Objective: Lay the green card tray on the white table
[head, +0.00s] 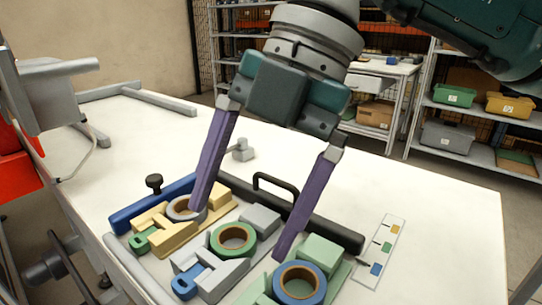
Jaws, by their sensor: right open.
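The white table (400,195) fills the middle of the view. A pale green holder (331,290) with a blue tape reel (300,284) sits at its near edge, cut off by the frame bottom. I cannot tell whether this holder is the green card tray. My right gripper (236,230) points down over the holders with its two purple fingers spread wide. One fingertip is by the grey reel (184,209) and the other is by the blue reel. Nothing shows held between them. My left gripper is not in view.
A yellow holder (178,235) and a grey holder (217,280) with a green reel (233,239) stand beside it. A dark bar with a handle (340,232) runs behind. A colour-marked card (382,248) lies right. Shelves hold a green bin (455,95). The table's right side is clear.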

